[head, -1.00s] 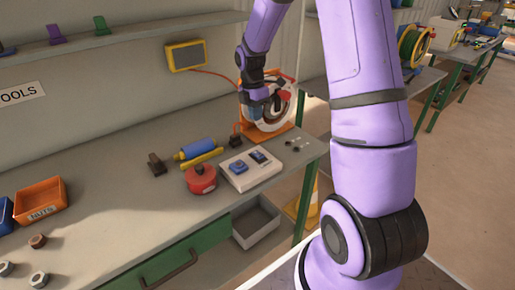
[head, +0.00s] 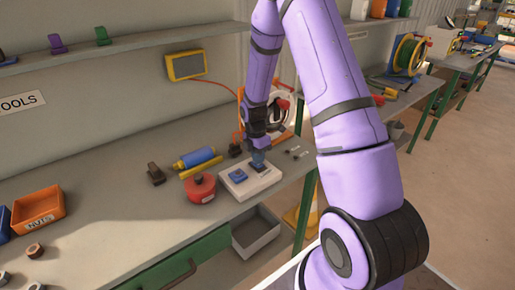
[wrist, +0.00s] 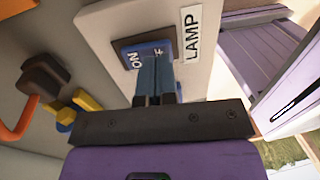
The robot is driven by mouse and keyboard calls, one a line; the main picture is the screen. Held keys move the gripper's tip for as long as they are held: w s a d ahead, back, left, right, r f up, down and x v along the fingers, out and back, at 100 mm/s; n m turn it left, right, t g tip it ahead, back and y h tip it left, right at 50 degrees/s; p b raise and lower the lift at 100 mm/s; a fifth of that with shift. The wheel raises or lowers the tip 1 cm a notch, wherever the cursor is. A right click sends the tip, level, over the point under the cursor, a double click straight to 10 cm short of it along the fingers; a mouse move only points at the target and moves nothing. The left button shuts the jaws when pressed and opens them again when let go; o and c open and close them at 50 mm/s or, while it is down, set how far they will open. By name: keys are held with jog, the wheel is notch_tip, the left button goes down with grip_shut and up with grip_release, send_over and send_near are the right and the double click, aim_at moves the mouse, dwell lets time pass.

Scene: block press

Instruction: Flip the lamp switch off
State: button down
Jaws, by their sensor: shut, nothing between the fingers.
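The white switch box (head: 236,185) sits on the workbench near its right end. In the wrist view, the box (wrist: 105,22) carries a label reading LAMP (wrist: 191,32) beside a blue rocker switch (wrist: 128,52). ON shows on the rocker's left part; the lettering at its right is partly hidden by my fingers. My gripper (wrist: 155,62) is shut and empty, its blue fingertips over the right part of the rocker. I cannot tell whether they touch it. In the head view, my gripper (head: 258,158) points down at the box's far right part.
A red round container (head: 201,189) stands just left of the box. An orange bin (head: 38,208) is at the left. The front middle of the bench is clear.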

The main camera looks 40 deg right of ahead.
jog(key=shift+f, duration=0.35)
jog(key=shift+s+f, duration=0.1)
jog(key=shift+s+f, duration=0.1)
dwell(0.4)
jog(key=shift+w, duration=0.85)
jog(key=shift+r, duration=0.3)
